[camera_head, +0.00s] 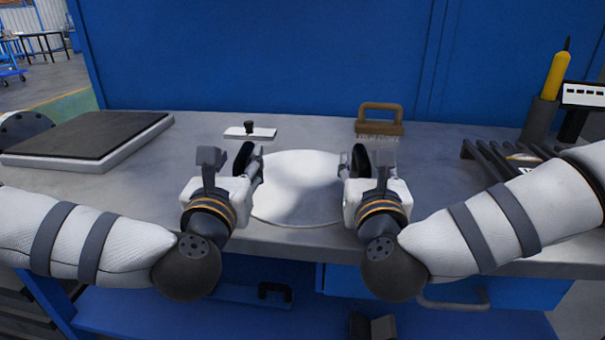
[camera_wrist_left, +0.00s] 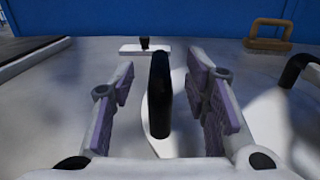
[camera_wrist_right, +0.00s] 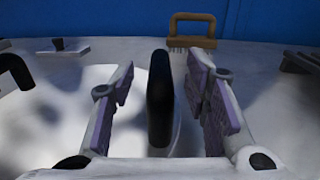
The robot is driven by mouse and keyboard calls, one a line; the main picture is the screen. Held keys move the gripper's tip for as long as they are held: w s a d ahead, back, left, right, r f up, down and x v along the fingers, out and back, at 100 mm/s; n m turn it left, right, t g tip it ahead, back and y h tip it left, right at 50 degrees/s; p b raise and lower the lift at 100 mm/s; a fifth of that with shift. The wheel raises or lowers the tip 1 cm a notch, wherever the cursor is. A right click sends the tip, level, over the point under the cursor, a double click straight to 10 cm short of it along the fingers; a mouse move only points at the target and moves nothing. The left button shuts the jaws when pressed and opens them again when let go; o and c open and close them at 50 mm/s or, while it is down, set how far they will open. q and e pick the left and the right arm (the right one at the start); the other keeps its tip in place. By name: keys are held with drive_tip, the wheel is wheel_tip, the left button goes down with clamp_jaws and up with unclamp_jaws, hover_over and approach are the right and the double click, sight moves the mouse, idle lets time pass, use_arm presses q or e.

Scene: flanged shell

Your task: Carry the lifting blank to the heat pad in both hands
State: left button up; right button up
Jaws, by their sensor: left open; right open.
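The lifting blank (camera_head: 300,190) is a round white disc lying on the grey bench, with a black handle at each side. My left gripper (camera_head: 254,170) is at its left side, open, with the left black handle (camera_wrist_left: 160,95) between its fingers. My right gripper (camera_head: 350,168) is at its right side, open, with the right black handle (camera_wrist_right: 160,100) between its fingers. Both handles appear apart from the finger pads. The heat pad (camera_head: 90,135) appears to be the dark-topped, light-sided slab at the left of the bench.
A white plate with a black knob (camera_head: 250,132) and a wooden brush (camera_head: 380,122) lie behind the blank. A dark rack (camera_head: 500,158) and a yellow tool in a holder (camera_head: 555,76) stand at the right. Bare bench separates slab and blank.

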sight(250, 138)
use_arm(q)
drive_tip(key=w, duration=0.5)
drive_tip(key=shift+w+d, duration=0.1)
drive_tip(key=shift+d, duration=0.05)
use_arm(e)
drive_tip(key=w, duration=0.5)
drive_tip(key=shift+w+d, duration=0.1)
drive_tip(key=shift+d, duration=0.1)
use_arm(q)
clamp_jaws()
use_arm(e)
clamp_jaws()
